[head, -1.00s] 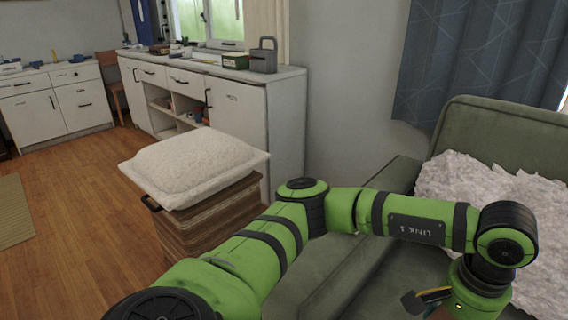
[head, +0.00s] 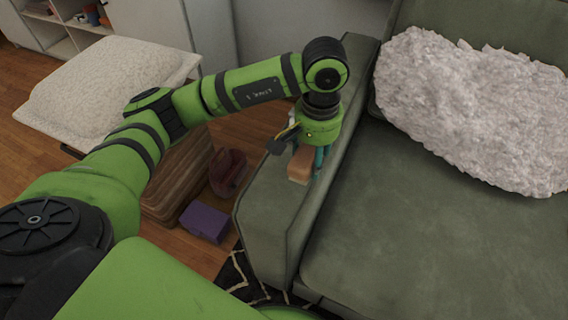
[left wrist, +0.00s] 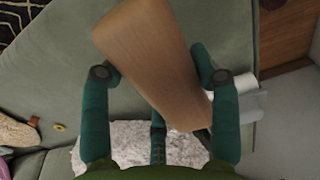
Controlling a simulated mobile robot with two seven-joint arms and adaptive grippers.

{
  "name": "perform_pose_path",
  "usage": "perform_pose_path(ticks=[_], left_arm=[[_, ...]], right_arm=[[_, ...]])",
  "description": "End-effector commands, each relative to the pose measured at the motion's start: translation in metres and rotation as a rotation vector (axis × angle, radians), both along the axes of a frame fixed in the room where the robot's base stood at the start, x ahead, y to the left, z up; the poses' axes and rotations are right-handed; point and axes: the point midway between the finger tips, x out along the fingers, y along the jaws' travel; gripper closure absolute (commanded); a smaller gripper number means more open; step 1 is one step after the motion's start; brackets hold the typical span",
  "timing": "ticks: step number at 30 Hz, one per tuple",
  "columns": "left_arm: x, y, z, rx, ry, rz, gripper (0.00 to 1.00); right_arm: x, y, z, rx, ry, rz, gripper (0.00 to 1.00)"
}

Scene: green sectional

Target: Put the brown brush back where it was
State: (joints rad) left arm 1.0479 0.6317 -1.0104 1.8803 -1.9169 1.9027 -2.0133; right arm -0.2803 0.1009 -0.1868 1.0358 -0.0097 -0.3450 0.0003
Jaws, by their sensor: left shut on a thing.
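The brown brush (head: 301,163) is in my left gripper (head: 310,164), over the arm (head: 268,205) of the green sofa. Part of the brush is hidden behind the fingers. I cannot tell whether the brush touches the sofa arm. My right gripper is not in view.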

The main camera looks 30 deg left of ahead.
Motion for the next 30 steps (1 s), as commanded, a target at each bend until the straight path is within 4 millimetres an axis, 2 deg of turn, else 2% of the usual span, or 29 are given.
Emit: perform_pose_path(ticks=[1, 3, 9, 14, 21, 30], left_arm=[[-0.004, 0.014, -0.007, 0.003, 0.004, 0.005, 0.69], [-0.006, 0.028, -0.016, 0.002, 0.003, 0.004, 0.69], [-0.011, 0.05, -0.03, 0.0, 0.0, 0.0, 0.69], [-0.011, 0.053, -0.039, -0.001, 0.001, -0.002, 0.69], [-0.011, 0.052, -0.071, -0.001, 0.001, -0.002, 0.69], [-0.01, 0.052, -0.075, -0.001, -0.002, -0.002, 0.69]], right_arm=[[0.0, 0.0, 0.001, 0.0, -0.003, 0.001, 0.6], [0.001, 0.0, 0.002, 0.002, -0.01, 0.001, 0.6], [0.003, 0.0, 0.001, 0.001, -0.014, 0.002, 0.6], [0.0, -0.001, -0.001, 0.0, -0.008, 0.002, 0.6], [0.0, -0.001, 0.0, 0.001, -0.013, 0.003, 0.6], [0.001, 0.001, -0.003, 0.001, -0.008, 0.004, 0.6]])
